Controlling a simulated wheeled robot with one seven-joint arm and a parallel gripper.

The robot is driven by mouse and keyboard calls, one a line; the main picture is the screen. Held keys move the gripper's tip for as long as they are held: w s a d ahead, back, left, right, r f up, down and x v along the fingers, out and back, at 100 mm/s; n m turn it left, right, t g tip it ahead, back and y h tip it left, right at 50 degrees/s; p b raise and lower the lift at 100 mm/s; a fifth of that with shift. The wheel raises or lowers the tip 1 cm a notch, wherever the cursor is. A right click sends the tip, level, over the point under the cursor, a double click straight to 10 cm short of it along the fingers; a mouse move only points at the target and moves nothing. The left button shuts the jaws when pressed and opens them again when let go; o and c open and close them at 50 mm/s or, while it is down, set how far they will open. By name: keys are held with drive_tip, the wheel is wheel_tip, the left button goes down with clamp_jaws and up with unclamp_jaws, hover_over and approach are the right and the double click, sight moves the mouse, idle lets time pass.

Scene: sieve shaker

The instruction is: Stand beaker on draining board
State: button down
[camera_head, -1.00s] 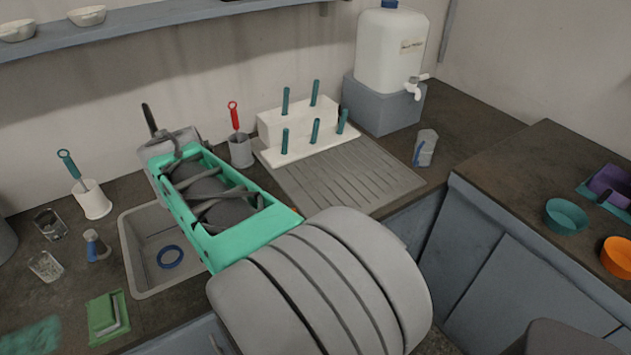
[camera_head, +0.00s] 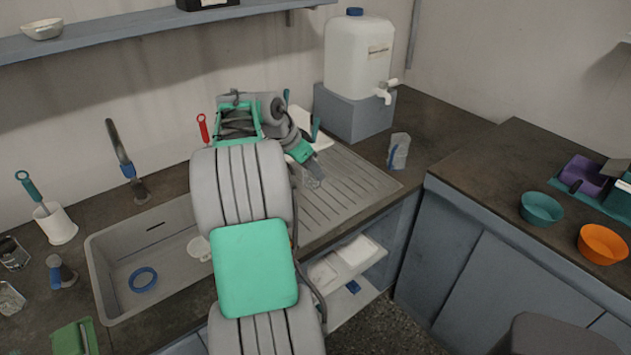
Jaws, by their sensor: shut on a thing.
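The ribbed grey draining board (camera_head: 352,188) lies right of the sink. My gripper (camera_head: 313,169) is over the left part of the board, pointing down and to the right. It is shut on a small clear beaker (camera_head: 313,182), which shows only faintly against the ribs. The beaker's base is at or just above the board; I cannot tell if it touches. My arm covers the board's left edge and part of the sink.
A white peg rack (camera_head: 318,140) stands behind my gripper, partly hidden. A water canister (camera_head: 358,60) sits on a grey block behind the board. The sink (camera_head: 120,292) holds a blue ring (camera_head: 143,280). The board's right part is bare.

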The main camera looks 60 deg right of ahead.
drive_tip(key=d+f, duration=0.2)
drive_tip(key=w+d+f, duration=0.1)
drive_tip(key=d+f, duration=0.1)
drive_tip(key=f, duration=0.1)
drive_tip(key=shift+d+f, duration=0.1)
drive_tip(key=shift+f, duration=0.15)
drive_tip(key=shift+w+f, duration=0.1)
drive_tip(key=shift+f, duration=1.8)
drive_tip(key=c, duration=0.7)
unclamp_jaws()
drive_tip(key=shift+r, duration=0.1)
drive_tip(key=shift+c, duration=0.2)
